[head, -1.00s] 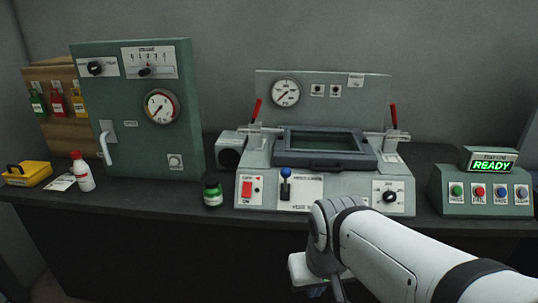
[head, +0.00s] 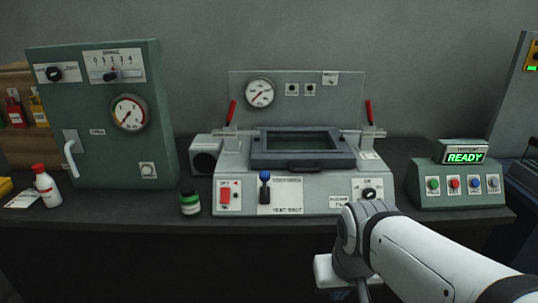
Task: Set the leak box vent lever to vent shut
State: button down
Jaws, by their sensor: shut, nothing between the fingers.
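The leak box (head: 308,162) is the grey bench unit in the middle, with a framed lid on top. Its vent lever (head: 265,190) is on the front face, on a white placard (head: 288,198). The lever's dark blue knob is at the upper end of the placard. The words at the placard's bottom edge read "VENT SHUT"; the small upper text is too blurred to read. My arm comes in from the lower right and ends in front of the bench, below and right of the lever, apart from it. My gripper's fingers are not visible.
A red switch (head: 225,196) is left of the lever and a black knob (head: 369,194) is right. A green cabinet (head: 100,150) is at left. A button box (head: 460,185) with a "READY" display (head: 465,157) is at right.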

aim_at(264, 176)
jog(key=u, duration=0.05)
jog(key=i, duration=1)
jog(key=z, duration=0.05)
